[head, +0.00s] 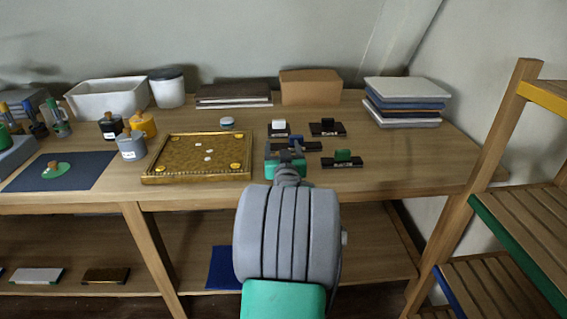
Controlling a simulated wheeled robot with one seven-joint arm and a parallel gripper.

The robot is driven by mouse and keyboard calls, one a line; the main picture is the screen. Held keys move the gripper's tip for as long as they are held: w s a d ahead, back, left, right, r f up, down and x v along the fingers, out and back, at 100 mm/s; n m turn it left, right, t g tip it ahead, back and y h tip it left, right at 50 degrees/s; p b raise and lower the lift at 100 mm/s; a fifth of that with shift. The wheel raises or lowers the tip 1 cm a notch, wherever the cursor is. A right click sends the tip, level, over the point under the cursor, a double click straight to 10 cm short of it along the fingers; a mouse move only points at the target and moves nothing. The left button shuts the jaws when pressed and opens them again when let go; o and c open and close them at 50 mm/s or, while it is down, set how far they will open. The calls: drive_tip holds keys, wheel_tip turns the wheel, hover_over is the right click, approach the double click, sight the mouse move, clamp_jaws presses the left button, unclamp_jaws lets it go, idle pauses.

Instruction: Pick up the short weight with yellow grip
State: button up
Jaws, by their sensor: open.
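I cannot single out a short weight with yellow grip for certain. At the left of the table stand a short grey piece (131,147) with an orange-brown knob, a black piece (110,127) with a similar knob, and a yellow-orange piece (143,124) with a darker knob. The grey and black pieces carry white labels. A tall piece with a yellow top (7,112) shows at the far left edge, partly cut off. My gripper (285,147) is open over the table right of the gilt tray, well right of these pieces. My arm partly hides what lies under it.
The gilt tray (147,180) holds small discs. Dark bases with a white (279,125), black (327,125) and green block (343,155) stand around my gripper. A dark mat (95,172) bears a green knobbed piece (55,171). A slatted rack (495,150) stands right.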

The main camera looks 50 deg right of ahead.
clamp_jaws()
idle(0.7)
